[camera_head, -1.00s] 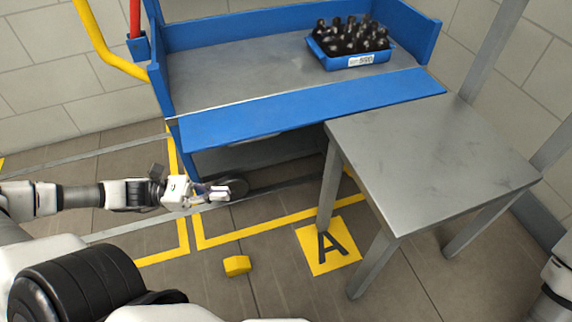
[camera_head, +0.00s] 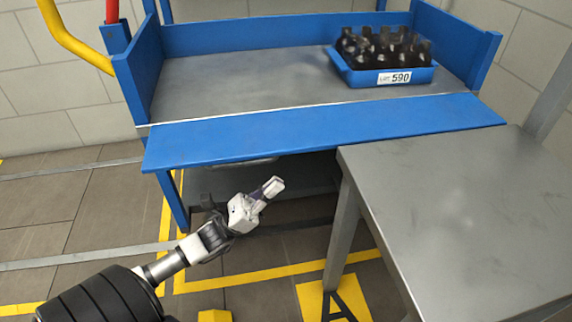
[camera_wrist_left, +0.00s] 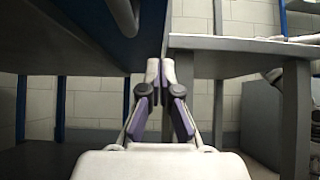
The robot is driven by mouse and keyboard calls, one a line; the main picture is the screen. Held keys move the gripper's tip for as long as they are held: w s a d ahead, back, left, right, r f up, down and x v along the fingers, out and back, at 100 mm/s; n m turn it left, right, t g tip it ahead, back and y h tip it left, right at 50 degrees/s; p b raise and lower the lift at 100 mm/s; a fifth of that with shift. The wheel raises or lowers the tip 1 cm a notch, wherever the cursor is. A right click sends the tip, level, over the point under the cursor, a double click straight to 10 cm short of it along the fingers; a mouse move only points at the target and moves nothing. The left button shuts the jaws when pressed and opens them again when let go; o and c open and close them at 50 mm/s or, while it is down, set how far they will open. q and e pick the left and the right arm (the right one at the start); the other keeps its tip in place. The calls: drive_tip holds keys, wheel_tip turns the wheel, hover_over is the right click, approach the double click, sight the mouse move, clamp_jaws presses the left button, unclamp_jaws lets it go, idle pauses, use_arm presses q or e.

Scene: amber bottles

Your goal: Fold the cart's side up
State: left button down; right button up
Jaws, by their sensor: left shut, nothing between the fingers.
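The cart (camera_head: 230,85) has a grey deck with blue walls. Its blue front side (camera_head: 320,130) is folded down and lies roughly level, sticking out toward me. My left gripper (camera_head: 275,186) is shut and empty, in front of and below the folded side, apart from it in the head view. My right gripper is not in view.
A blue crate (camera_head: 362,78) of dark bottles stands at the deck's right rear. A grey table (camera_head: 460,200) stands close to the side's right end; its edge also shows in the wrist view (camera_wrist_left: 215,42).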

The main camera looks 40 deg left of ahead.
sight(298, 151)
use_arm(q)
drive_tip(key=shift+w+d+r, duration=0.3)
drive_tip(key=shift+w+r, duration=0.05)
drive_tip(key=shift+r, duration=0.75)
drive_tip(key=shift+w+d+r, duration=0.25)
drive_tip(key=shift+w+r, duration=0.05)
drive_tip(key=shift+r, duration=0.8)
drive_tip(key=shift+w+d+r, duration=0.3)
drive_tip(key=shift+w+r, duration=0.05)
drive_tip(key=shift+r, duration=0.75)
